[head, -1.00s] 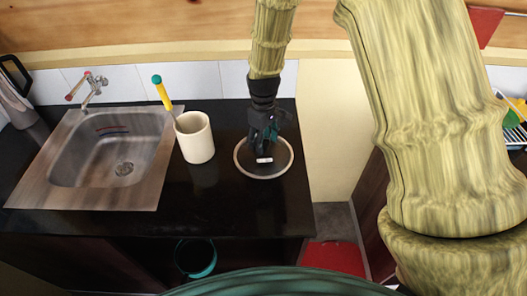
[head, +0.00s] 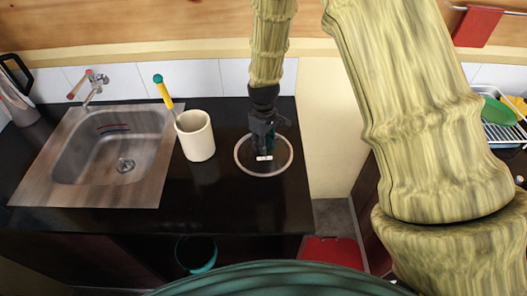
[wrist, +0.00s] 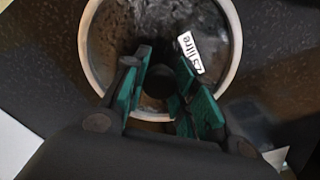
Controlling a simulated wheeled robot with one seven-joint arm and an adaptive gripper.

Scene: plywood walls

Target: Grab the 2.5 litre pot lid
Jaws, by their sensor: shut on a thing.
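The pot lid (head: 245,168) is a round, dark, see-through disc with a pale rim, near the right end of the black counter. Its white label (wrist: 191,53) shows "litre" in the wrist view, with the number partly readable. My gripper (head: 263,150) is over the lid's middle, pointing down. In the wrist view the lid's rim (wrist: 237,45) rings the fingers, and my green-padded fingers (wrist: 160,95) are shut on the dark round knob (wrist: 159,80) at its centre. I cannot tell whether the lid touches the counter.
A cream mug (head: 196,139) with a yellow-handled tool (head: 163,92) stands left of the lid. A steel sink (head: 105,150) is further left. The counter (head: 225,205) in front of the lid is clear. A dish rack (head: 503,132) is at far right.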

